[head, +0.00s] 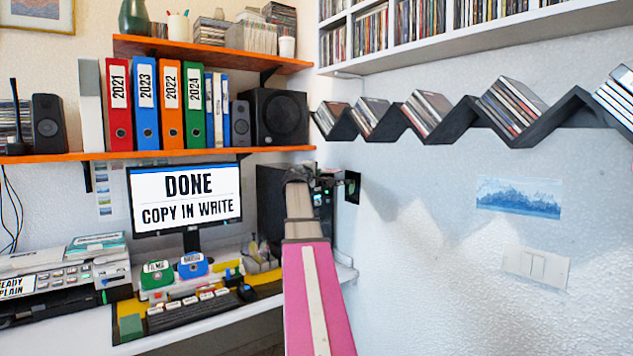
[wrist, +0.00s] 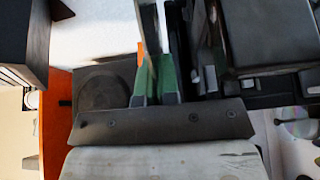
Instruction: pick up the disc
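My pink arm reaches forward in the head view, with my gripper (head: 325,180) in front of the black computer tower (head: 268,205), near the right wall. Its fingers are small and dark there. In the wrist view, the gripper's dark mount and pale body fill the bottom. Narrow upright parts with green patches rise above it, and I cannot tell whether they are apart or closed on something. A small dark square panel (head: 352,187) shows just right of the gripper; I cannot tell what it is.
A black zigzag shelf (head: 455,122) on the right wall holds tilted stacks of cases (head: 428,110). A white shelf (head: 490,38) hangs above it. An orange shelf (head: 200,154) with binders and a black speaker (head: 279,118) is at left. The monitor (head: 186,198) stands on the desk.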

